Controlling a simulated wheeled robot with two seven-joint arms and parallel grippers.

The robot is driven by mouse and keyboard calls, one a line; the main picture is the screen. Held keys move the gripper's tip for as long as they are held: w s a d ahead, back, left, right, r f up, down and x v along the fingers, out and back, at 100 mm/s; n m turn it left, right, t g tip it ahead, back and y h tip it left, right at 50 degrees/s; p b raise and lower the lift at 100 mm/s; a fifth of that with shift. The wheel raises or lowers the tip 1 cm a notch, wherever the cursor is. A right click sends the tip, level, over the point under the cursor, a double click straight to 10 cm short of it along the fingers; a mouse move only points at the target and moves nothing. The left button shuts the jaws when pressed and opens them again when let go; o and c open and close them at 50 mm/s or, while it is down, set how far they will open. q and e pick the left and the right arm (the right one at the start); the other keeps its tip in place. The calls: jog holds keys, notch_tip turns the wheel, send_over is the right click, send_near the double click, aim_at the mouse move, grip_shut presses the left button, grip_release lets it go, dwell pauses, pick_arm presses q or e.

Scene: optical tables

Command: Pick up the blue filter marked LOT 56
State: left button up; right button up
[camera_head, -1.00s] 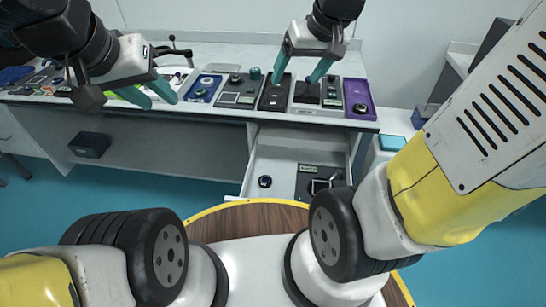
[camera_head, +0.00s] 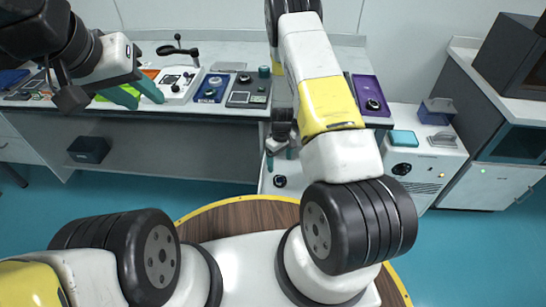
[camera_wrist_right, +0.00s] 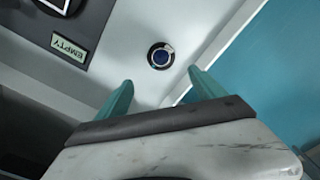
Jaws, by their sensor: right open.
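A small round filter with a black rim and a blue centre (camera_wrist_right: 160,56) lies on the pale floor of the open drawer. In the head view it is the dark round piece (camera_head: 279,181). No LOT marking is readable on it. My right gripper (camera_wrist_right: 160,78) is open and empty above the drawer, with the filter showing beyond and between its fingertips. In the head view the right gripper (camera_head: 280,158) is partly hidden by my right arm. My left gripper (camera_head: 147,100) is open and empty at the left, by the bench's front edge.
On the bench are a blue tray (camera_head: 198,98) and a purple tray (camera_head: 359,84) with round pieces. A white cabinet (camera_head: 425,165) stands right of the drawer.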

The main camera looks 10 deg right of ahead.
aim_at(280, 180)
jog(key=f, duration=0.6)
jog(key=s+f, duration=0.1)
jog(key=f, duration=0.2)
jog(key=shift+f, duration=0.4)
jog(key=shift+c, duration=0.2)
jog(key=c, duration=1.5)
